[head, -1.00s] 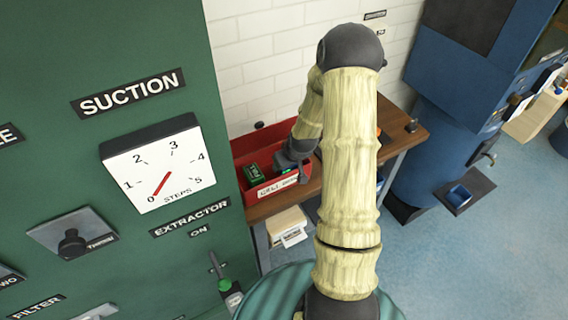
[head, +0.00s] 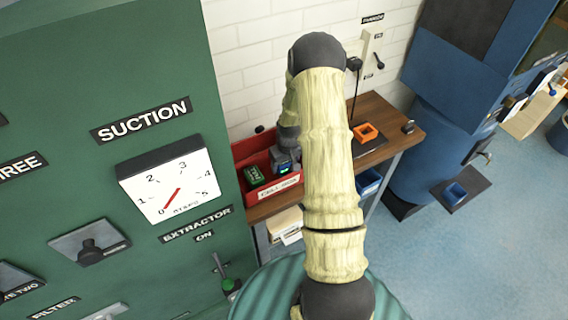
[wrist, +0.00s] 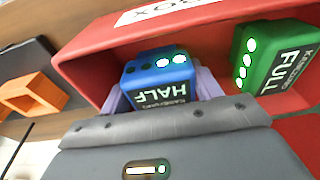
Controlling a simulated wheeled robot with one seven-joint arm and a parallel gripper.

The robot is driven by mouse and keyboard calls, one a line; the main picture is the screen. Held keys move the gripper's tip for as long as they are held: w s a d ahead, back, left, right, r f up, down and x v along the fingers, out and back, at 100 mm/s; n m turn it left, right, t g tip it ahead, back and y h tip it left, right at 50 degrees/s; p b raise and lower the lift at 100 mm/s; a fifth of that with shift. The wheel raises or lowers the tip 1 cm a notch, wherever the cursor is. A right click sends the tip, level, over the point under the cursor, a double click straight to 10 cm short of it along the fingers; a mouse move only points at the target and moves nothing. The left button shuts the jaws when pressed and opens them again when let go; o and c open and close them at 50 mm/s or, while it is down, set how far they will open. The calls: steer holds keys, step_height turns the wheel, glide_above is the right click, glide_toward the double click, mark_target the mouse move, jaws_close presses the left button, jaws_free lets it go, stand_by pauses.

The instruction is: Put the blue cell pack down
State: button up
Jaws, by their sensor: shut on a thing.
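The blue cell pack (wrist: 160,75), marked HALF with two of its lights lit, sits between the pale purple fingers of my gripper (wrist: 158,88) in the wrist view. My gripper is shut on it. In the head view the pack (head: 285,169) shows small below my wrist, at the red cell box (head: 279,189), right of the green pack. I cannot tell whether its underside touches the box floor. The green pack (wrist: 275,65), marked FULL, stands in the box; it also shows in the head view (head: 254,176).
The red box stands on a wooden bench (head: 392,117). An orange open holder (head: 366,132) sits on a dark mat to its right. The green SUCTION panel (head: 70,110) rises close on the left. A blue machine (head: 450,110) stands at the right.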

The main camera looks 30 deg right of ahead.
mark_target(287, 164)
steer(key=o, duration=0.9)
steer(key=shift+a+f, duration=0.1)
steer(key=shift+o, duration=0.2)
steer(key=shift+r, duration=0.7)
step_height(287, 164, up, 11)
steer(key=s+b, duration=0.1)
steer(key=b, duration=0.2)
steer(key=shift+s+b, duration=0.3)
steer(key=shift+s, duration=0.1)
steer(key=shift+f, duration=0.1)
